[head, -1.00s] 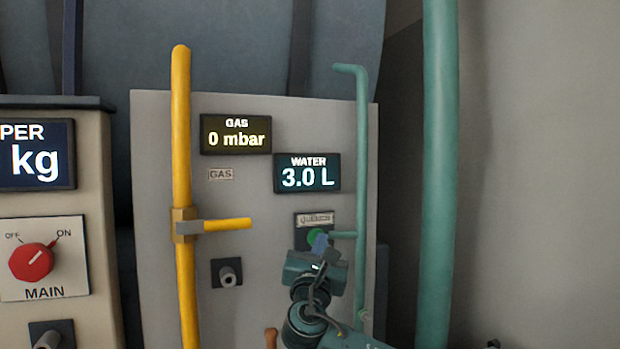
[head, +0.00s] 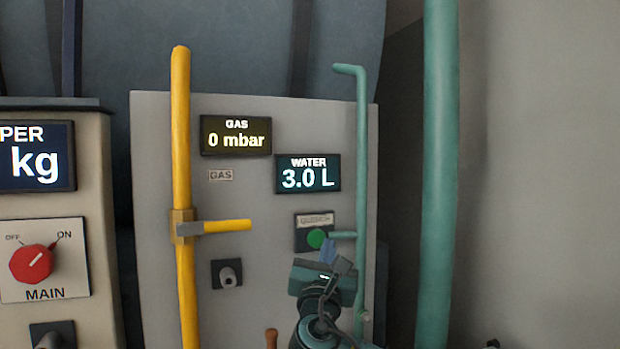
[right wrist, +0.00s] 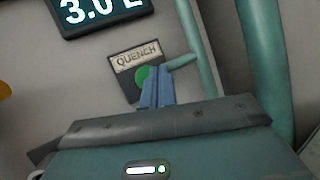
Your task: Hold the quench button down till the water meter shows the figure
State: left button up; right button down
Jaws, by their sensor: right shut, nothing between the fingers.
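The green quench button (head: 316,238) sits on a dark plate under a QUENCH label on the grey panel. It also shows in the right wrist view (right wrist: 144,76), partly covered by my fingers. The water meter (head: 308,174) above it reads 3.0 L. My right gripper (head: 328,248) is shut and empty, its blue fingertips just below and to the right of the button in the head view. The fingertips look apart from the button, though the exact gap is hard to tell. My left gripper is not in view.
A yellow gas pipe (head: 181,120) with a lever handle (head: 228,226) stands left of the button. A gas meter (head: 236,135) reads 0 mbar. A thin green pipe (head: 362,150) runs beside the button, and a thick green pipe (head: 439,170) stands farther right.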

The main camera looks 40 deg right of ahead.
jog(key=s, duration=0.1)
jog(key=s+a, duration=0.1)
jog(key=s, duration=0.1)
dwell(0.7)
